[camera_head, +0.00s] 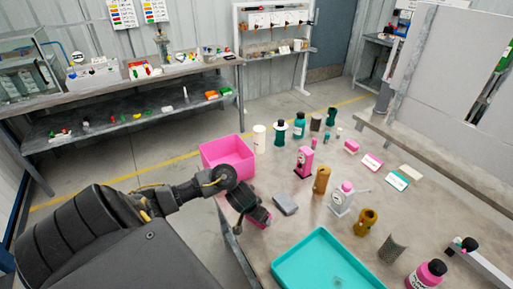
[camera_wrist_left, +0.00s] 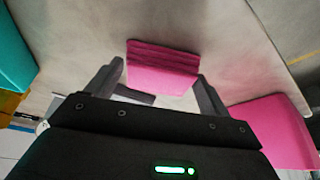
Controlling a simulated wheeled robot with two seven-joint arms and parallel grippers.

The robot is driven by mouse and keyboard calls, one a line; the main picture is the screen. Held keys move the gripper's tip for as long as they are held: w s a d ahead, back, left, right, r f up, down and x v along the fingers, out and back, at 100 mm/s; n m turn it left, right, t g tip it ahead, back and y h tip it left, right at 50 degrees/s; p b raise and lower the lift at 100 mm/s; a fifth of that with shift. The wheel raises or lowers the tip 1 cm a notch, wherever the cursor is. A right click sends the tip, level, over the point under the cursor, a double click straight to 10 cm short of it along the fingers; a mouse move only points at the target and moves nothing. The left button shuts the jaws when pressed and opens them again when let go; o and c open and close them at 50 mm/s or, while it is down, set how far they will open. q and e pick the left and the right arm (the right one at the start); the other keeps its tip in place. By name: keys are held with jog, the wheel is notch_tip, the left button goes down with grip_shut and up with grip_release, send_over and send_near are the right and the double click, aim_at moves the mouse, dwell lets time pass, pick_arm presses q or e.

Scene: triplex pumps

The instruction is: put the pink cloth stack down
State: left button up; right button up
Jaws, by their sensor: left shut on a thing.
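The pink cloth stack (camera_wrist_left: 163,68) has several folded layers and sits between the fingers of my left gripper (camera_wrist_left: 162,88) in the left wrist view. In the head view it is a small pink patch (camera_head: 261,217) at the table's near left edge, partly hidden by the gripper. My left gripper (camera_head: 250,208) is shut on it, low over the tabletop (camera_head: 300,222). I cannot tell whether the stack touches the table. My right gripper is not in view.
A pink bin (camera_head: 226,152) stands behind the gripper, and a teal tray (camera_head: 325,262) lies at the front. A grey block (camera_head: 285,204) lies close to the right of the stack.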

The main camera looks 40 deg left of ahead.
pick_arm(q)
jog(key=shift+r, duration=0.1)
jog(key=shift+f, duration=0.2)
jog(key=o, duration=0.9)
